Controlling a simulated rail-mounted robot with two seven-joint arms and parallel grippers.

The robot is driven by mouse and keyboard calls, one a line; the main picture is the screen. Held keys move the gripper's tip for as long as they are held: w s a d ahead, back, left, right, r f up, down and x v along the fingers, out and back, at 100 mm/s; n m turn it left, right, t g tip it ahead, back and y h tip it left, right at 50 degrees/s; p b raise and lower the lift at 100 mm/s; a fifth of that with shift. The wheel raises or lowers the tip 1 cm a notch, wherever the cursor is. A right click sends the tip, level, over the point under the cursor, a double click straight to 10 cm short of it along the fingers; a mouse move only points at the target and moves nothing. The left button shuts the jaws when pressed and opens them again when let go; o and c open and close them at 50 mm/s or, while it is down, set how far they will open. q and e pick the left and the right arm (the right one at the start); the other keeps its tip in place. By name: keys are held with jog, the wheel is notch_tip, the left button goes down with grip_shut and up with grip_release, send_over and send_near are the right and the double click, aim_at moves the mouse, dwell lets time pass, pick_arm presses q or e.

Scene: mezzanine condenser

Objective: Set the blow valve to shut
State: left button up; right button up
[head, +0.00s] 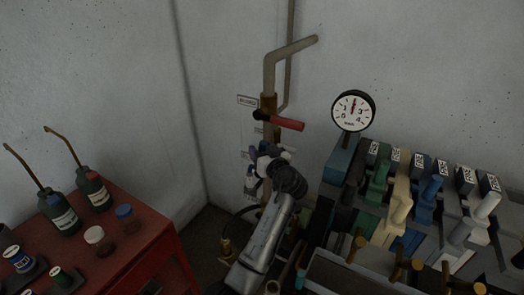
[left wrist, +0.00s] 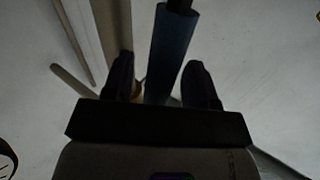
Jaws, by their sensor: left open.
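A grey and brass vertical pipe (head: 268,103) stands against the wall and carries a valve with a red lever (head: 287,124). The red lever points right, across the pipe. My left gripper (head: 263,160) is just below it, in front of the pipe, and hides part of what is there. In the left wrist view my open gripper (left wrist: 160,78) has a blue lever (left wrist: 168,45) with a dark end between its fingers, with gaps at the sides. I cannot tell whether it touches. Small wall labels (head: 247,100) are unreadable, so I cannot tell which lever is the blow valve.
A round gauge (head: 353,110) stands right of the pipe, above a bank of coloured levers (head: 400,207). A red cart (head: 145,238) with dark oil cans (head: 93,190) and jars stands at left. The wall above the cart is clear.

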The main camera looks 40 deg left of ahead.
pick_arm(q)
grip_shut()
pick_arm(e)
jog(key=shift+a, duration=0.1)
dwell(0.3)
